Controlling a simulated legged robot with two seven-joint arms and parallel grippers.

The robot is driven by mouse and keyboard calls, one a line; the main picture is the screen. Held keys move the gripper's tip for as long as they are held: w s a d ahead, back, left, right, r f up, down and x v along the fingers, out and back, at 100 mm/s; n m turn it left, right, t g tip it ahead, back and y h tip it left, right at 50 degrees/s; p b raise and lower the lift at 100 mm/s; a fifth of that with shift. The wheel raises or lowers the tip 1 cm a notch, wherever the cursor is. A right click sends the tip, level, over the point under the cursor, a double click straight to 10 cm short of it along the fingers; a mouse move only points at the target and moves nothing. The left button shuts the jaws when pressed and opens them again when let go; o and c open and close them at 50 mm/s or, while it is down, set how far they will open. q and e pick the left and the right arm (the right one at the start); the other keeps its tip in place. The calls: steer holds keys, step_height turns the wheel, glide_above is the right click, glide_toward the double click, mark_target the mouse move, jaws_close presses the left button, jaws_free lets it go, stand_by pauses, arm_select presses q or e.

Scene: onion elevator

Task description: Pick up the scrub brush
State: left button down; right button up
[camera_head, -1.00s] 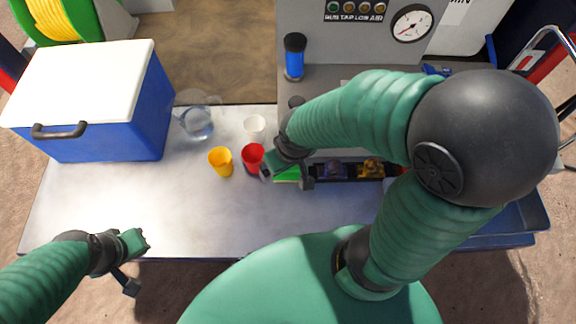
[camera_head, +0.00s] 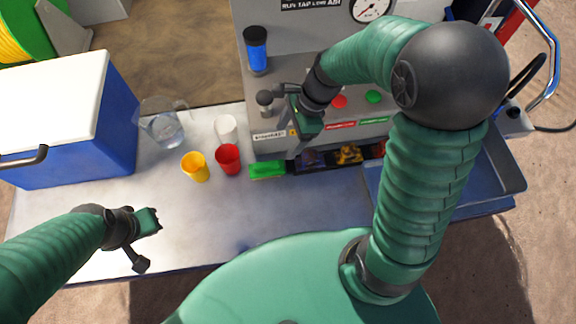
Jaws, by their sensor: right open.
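I cannot clearly make out a scrub brush. A small bright green block (camera_head: 267,170) lies on the table at the left end of a dark row along the foot of the grey machine; I cannot tell whether it is the brush. My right gripper (camera_head: 297,134) is open and empty, in front of the machine panel, up and to the right of the green block in the picture. My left gripper (camera_head: 147,243) is open and empty over the table's front left part.
A red cup (camera_head: 228,160), yellow cup (camera_head: 196,168), white cup (camera_head: 226,129) and clear pitcher (camera_head: 164,128) stand left of the green block. A blue and white cooler (camera_head: 60,110) is at the left. A blue tray (camera_head: 492,178) is at the right. The table's front middle is clear.

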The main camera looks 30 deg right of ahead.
mark_target(268, 163)
steer(key=shift+m, duration=0.7)
steer(key=x, duration=0.5)
steer(key=b+x, duration=0.1)
steer(key=x, duration=0.5)
steer(key=shift+w+a+r, duration=0.1)
steer(key=shift+a, duration=0.1)
steer(key=x, duration=0.4)
steer(key=shift+a+f, duration=0.1)
steer(key=shift+f, duration=0.15)
steer(key=shift+w+a+f, duration=0.15)
steer(key=shift+f, duration=0.25)
steer(key=shift+a+r, duration=0.1)
steer(key=shift+a, duration=0.1)
steer(key=c, duration=0.6)
steer(key=shift+d, duration=0.1)
jaws_close()
steer(key=shift+r, duration=0.1)
